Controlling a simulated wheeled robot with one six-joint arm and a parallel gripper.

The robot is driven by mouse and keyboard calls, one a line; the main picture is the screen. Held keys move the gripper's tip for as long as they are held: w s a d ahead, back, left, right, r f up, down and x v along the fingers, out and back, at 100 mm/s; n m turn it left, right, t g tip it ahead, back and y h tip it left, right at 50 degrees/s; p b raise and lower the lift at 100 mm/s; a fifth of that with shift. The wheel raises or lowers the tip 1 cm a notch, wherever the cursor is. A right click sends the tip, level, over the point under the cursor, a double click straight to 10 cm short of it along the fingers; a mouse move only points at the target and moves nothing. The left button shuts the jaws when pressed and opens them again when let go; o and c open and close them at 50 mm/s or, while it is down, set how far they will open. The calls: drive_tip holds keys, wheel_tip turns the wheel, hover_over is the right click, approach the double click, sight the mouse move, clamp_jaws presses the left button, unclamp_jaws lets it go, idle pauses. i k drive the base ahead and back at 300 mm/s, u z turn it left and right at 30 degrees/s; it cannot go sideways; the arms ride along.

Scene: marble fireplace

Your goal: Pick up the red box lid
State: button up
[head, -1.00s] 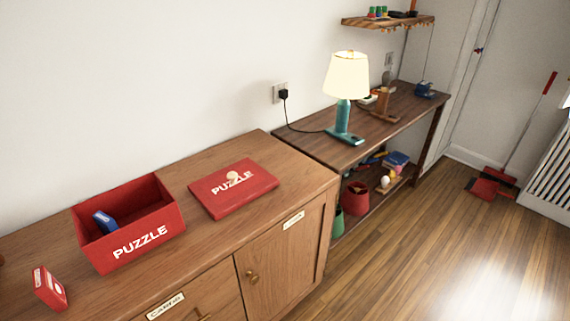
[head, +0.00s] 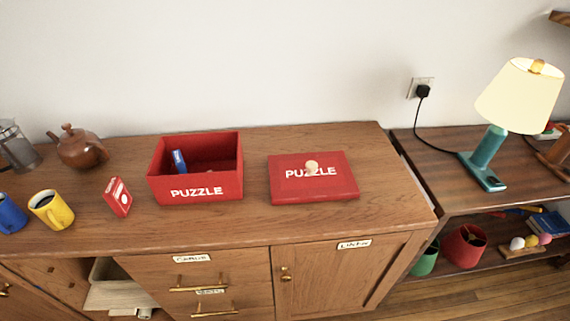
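The red box lid (head: 335,187) lies flat on the wooden cabinet top, right of the open box. It has white "PUZZLE" lettering and a pale round knob (head: 312,167) in its middle. The open red puzzle box (head: 198,191) stands to its left, with a gap between them. A blue item (head: 179,161) stands inside the box at its left; the rest of the box's inside is dark. My gripper does not show in the head view.
A small red pack (head: 118,197), a yellow mug (head: 51,209), a blue mug (head: 10,213) and a brown teapot (head: 81,147) stand left of the box. The cabinet top (head: 395,198) is clear right of the lid. A lit lamp (head: 491,150) stands on the right-hand table.

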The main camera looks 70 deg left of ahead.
sight(300, 177)
drive_tip(key=u, duration=1)
drive_tip(key=i, duration=0.95)
drive_tip(key=u, duration=0.9)
